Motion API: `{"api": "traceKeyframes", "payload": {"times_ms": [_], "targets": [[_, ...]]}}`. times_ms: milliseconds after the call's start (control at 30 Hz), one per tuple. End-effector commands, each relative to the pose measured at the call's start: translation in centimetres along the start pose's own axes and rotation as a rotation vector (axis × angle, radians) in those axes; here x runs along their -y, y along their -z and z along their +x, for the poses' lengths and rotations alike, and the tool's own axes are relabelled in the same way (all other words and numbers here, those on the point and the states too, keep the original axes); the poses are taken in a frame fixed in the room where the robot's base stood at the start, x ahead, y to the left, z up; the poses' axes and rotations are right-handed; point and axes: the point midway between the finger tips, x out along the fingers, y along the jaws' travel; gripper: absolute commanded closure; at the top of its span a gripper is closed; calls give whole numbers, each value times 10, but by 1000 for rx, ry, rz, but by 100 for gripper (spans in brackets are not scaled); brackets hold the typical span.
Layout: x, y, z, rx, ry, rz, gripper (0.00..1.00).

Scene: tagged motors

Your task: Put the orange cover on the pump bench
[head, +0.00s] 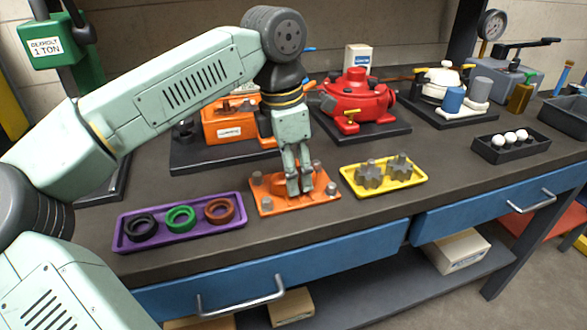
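A flat orange plate or tray (325,199) lies near the front of the bench, with grey bolts standing around its corners. A raised orange piece (275,181), which looks like the orange cover, sits in its middle, partly hidden by my gripper. My gripper (299,187) points straight down over this piece, its fingers close together in front of it. I cannot tell whether they touch or hold it. Behind stands an orange pump unit (225,124) with a white label on a black base (200,162); my arm hides part of it.
A purple tray (122,238) with three rings is at left. A yellow tray (385,191) with grey gears is at right. A red pump (358,95), a white-topped unit (440,78) and a black tray (515,154) with white balls stand further right. The front bench strip is clear.

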Motion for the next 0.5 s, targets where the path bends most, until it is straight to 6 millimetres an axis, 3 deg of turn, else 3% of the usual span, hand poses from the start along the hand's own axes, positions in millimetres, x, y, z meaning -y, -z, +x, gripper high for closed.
{"api": "traceKeyframes", "payload": {"times_ms": [500], "targets": [[0, 0, -9, 0, -2, -1, 50]]}}
